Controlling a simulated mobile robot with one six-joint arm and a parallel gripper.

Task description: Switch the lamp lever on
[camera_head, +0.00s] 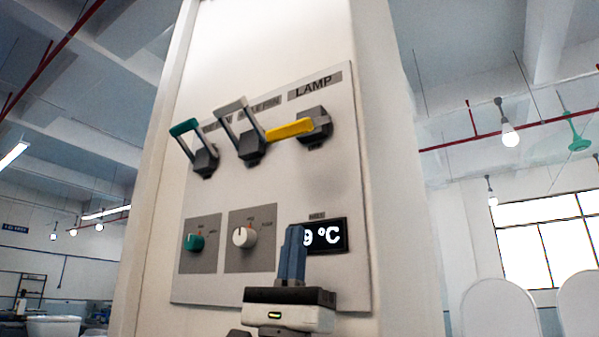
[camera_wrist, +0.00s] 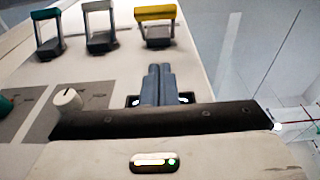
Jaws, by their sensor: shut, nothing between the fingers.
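The lamp lever (camera_head: 290,129) has a yellow handle on a dark base under the LAMP label, at the upper right of the panel. Its handle sticks out to the left in the head view. In the wrist view the yellow handle (camera_wrist: 156,14) is at the top, above my fingertips. My gripper (camera_head: 295,232) is shut and empty, with its blue-grey fingers pointing up. It is below the lamp lever and apart from it, in front of the temperature display. It also shows in the wrist view (camera_wrist: 160,70).
A teal-handled lever (camera_head: 190,140) and a grey-handled lever (camera_head: 242,130) stand left of the lamp lever. Below are a green knob (camera_head: 194,242), a white knob (camera_head: 243,237) and a display (camera_head: 328,236) reading °C, partly hidden by my fingers. The space right of the panel is open.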

